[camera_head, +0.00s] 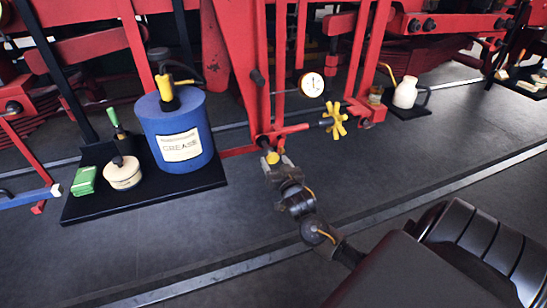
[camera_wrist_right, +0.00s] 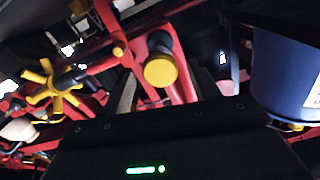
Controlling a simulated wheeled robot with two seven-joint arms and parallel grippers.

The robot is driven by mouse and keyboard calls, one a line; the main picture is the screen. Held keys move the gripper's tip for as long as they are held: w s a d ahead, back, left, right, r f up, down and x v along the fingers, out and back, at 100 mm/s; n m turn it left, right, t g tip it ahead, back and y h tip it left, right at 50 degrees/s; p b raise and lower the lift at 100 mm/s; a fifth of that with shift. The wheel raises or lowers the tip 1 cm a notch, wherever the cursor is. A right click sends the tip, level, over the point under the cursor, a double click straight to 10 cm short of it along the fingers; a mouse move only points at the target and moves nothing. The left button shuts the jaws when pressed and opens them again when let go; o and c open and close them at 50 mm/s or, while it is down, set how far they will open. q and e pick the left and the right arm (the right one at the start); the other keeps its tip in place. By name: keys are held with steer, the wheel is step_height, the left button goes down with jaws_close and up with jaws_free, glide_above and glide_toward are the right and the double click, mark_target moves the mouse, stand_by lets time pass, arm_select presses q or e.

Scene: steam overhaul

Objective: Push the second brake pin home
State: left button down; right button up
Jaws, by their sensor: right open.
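A pin with a round yellow head (camera_head: 272,157) sits at the lower end of the red brake linkage (camera_head: 262,120). In the right wrist view the yellow head (camera_wrist_right: 160,71) faces the camera, on a dark shank against the red bars. My right gripper (camera_head: 279,163) is just in front of and below the head, jaws open. In the wrist view its two grey fingers stand on either side below the head, with no visible grip on it. How deep the pin sits cannot be told. A smaller yellow end (camera_wrist_right: 118,50) shows on the red frame. My left gripper is out of view.
A yellow handwheel (camera_head: 335,119) and a round gauge (camera_head: 312,84) are right of the linkage. A blue grease drum (camera_head: 178,135), a tin (camera_head: 123,173) and a green block (camera_head: 84,181) stand on a black mat (camera_head: 140,205) at left. The floor in front is clear.

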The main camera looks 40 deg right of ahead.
mark_target(270, 151)
steer(key=shift+x, duration=1.25)
steer(key=shift+c, duration=0.4)
jaws_close()
steer(key=b+x, duration=0.1)
steer(key=x, duration=0.4)
steer(key=shift+w, duration=0.1)
steer(key=shift+w+d, duration=0.15)
steer(key=shift+r, duration=0.2)
